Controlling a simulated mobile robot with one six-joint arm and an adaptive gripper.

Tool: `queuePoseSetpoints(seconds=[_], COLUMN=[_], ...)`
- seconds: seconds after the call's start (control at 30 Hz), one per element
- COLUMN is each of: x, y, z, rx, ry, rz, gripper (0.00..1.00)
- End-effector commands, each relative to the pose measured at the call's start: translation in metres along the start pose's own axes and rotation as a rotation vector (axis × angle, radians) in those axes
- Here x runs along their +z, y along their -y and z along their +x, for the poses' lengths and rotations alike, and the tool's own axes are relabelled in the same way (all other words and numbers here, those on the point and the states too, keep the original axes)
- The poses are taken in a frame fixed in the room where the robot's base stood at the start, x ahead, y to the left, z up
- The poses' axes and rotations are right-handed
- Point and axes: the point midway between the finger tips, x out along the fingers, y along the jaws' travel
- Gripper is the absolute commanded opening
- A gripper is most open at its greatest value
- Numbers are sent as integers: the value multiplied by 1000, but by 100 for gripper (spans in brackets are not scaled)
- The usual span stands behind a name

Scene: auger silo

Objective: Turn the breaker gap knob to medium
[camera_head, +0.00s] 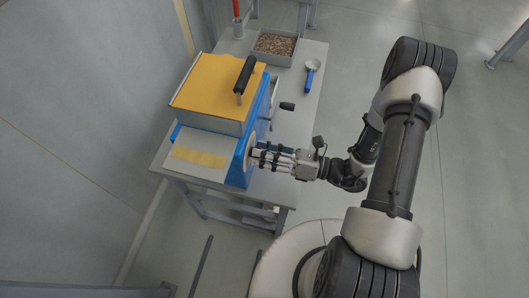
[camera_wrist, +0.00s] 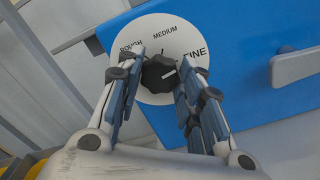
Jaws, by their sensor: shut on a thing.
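The breaker gap knob (camera_wrist: 157,74) is black and sits at the centre of a round white dial (camera_wrist: 150,32) marked ROUGH, MEDIUM and FINE from left to right in the wrist view. In the head view my gripper (camera_head: 260,158) reaches the side of the blue machine (camera_head: 238,170). There the fingers hide the knob, and only the dial's edge shows.
The machine has a yellow lid (camera_head: 208,90) with a black handle (camera_head: 245,76). A black crank grip (camera_head: 287,106) sticks out beside my gripper. A blue scoop (camera_head: 312,72) and a tray of grain (camera_head: 258,51) are farther back on the table. A grey bar (camera_wrist: 296,66) is right of the dial.

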Motion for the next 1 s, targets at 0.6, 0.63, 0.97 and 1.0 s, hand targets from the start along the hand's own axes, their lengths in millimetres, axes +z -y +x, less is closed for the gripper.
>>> queuePoseSetpoints(seconds=[0.6, 0.63, 0.97, 1.0], x=[-1, -1, -1, -1], y=[0, 0, -1, -1], z=[0, 0, 0, 0], rx=[0, 0, 0, 0], ry=[-1, -1, -1, -1], rz=[-564, -588, -789, -805], gripper=[10, 10, 10, 10])
